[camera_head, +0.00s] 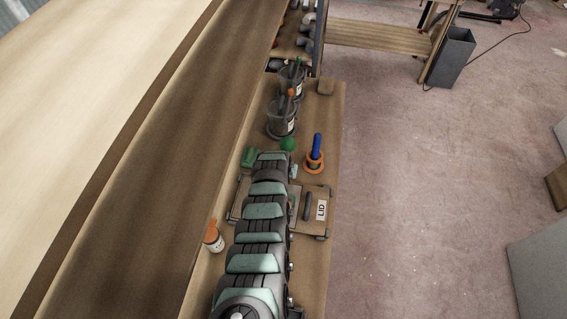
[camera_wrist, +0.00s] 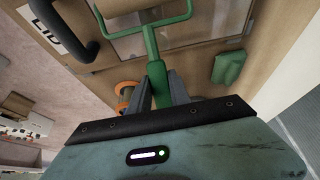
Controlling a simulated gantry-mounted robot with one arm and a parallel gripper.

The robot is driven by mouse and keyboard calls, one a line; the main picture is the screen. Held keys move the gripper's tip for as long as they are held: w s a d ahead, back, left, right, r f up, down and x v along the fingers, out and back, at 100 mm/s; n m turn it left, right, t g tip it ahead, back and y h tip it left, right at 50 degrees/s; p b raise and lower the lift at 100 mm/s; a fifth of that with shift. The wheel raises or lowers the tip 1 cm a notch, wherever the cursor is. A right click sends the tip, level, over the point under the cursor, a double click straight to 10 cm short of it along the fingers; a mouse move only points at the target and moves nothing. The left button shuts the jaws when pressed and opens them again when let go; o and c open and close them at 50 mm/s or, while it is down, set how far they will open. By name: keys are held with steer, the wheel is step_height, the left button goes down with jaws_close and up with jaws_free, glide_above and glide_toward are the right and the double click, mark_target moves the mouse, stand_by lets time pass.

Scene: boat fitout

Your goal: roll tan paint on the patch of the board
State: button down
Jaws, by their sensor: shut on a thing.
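My gripper (camera_wrist: 160,90) is shut on the green handle of a paint roller (camera_wrist: 152,45). The roller's pale tan cover (camera_wrist: 122,7) is cut by the top edge of the wrist view. Behind the roller is a framed flat panel (camera_wrist: 190,30), mostly under my arm in the head view. I cannot tell whether it is the patch of the board, or whether the cover touches it. A hinged lid marked LID (camera_head: 321,210) lies beside the panel, and its dark handle shows in the wrist view (camera_wrist: 78,42).
A blue-handled tool (camera_head: 317,146) stands in an orange ring (camera_head: 314,166). A green cloth (camera_head: 250,157) lies left of my gripper. Two clear cups (camera_head: 282,121) (camera_head: 297,84) of tools stand farther along the narrow shelf. An orange-capped bottle (camera_head: 213,240) stands near my arm. Open floor lies right.

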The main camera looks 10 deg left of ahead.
steer(key=shift+s+r+p, duration=0.3)
steer(key=shift+s+p, duration=0.05)
steer(key=shift+p, duration=0.05)
steer(key=shift+s+f, duration=0.1)
steer(key=shift+f, duration=0.1)
steer(key=shift+s, duration=0.1)
steer(key=shift+s+r+p, duration=0.2)
steer(key=shift+s+p, duration=0.3)
steer(key=shift+p, duration=0.6)
steer(key=s+p, duration=0.2)
steer(key=p, duration=0.1)
steer(key=shift+s, duration=0.3)
steer(key=shift+s+f+p, duration=0.15)
steer(key=shift+s+p, duration=0.2)
steer(key=shift+p, duration=0.2)
steer(key=shift+s+a+f, duration=0.1)
steer(key=shift+f, duration=0.1)
